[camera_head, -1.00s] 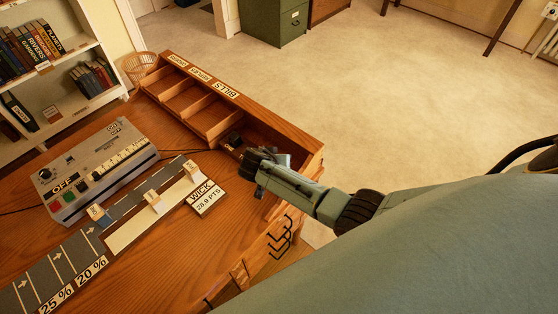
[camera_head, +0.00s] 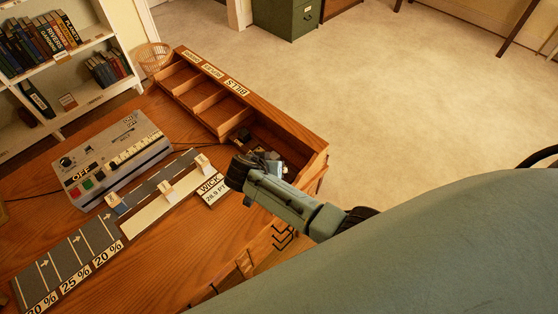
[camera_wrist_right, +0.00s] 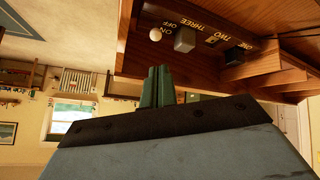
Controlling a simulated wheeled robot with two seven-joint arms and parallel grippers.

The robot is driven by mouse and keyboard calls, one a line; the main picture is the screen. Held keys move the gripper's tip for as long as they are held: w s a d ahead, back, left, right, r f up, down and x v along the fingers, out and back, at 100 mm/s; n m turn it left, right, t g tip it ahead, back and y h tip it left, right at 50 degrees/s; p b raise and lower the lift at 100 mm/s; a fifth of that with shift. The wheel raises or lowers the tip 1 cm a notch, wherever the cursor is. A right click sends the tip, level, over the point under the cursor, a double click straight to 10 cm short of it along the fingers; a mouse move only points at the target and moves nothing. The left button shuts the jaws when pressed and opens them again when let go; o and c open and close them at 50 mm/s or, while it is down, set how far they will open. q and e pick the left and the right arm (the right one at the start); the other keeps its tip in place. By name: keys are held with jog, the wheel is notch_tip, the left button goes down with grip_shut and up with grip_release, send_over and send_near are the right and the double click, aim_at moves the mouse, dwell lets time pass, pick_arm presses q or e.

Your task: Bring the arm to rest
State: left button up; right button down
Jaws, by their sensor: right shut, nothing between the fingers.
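My right arm comes in from the right in the head view, and its gripper (camera_head: 252,172) is above the right part of the desk, beside the WICK label (camera_head: 211,188). In the right wrist view the two green fingers (camera_wrist_right: 158,87) are together with nothing between them. My left gripper is in neither current view.
A wooden organizer (camera_head: 290,118) with several compartments runs along the desk's back edge, close to the gripper. A grey control box (camera_head: 117,160) and a striped strip with sliders (camera_head: 70,252) lie left of it. The wrist view shows a white knob (camera_wrist_right: 156,34) and a grey block (camera_wrist_right: 185,39).

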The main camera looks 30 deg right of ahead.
jog(key=shift+s+a+r, duration=0.1)
jog(key=shift+a, duration=0.1)
dwell(0.4)
jog(key=s+r+n+g+y, duration=0.15)
jog(key=s+n+y, duration=0.25)
jog(key=s, duration=1)
jog(key=s+d+r+n+y, duration=0.1)
jog(key=s+r+n+y, duration=0.3)
jog(key=s+r, duration=0.75)
notch_tip(320, 180, down, 34)
jog(key=s+n+b, duration=0.1)
jog(key=s+b, duration=0.1)
jog(key=b, duration=0.7)
jog(key=s+d+f+g+b, duration=0.1)
jog(key=s+f+b, duration=0.3)
jog(key=s+f, duration=0.4)
jog(key=s+d+f+g+h+b, duration=0.1)
jog(key=s+f+b, duration=0.4)
jog(key=f, duration=1.1)
jog(key=s+d, duration=0.1)
jog(key=s, duration=0.2)
jog(key=shift+s+f+n, duration=0.2)
jog(key=shift+f+n, duration=0.1)
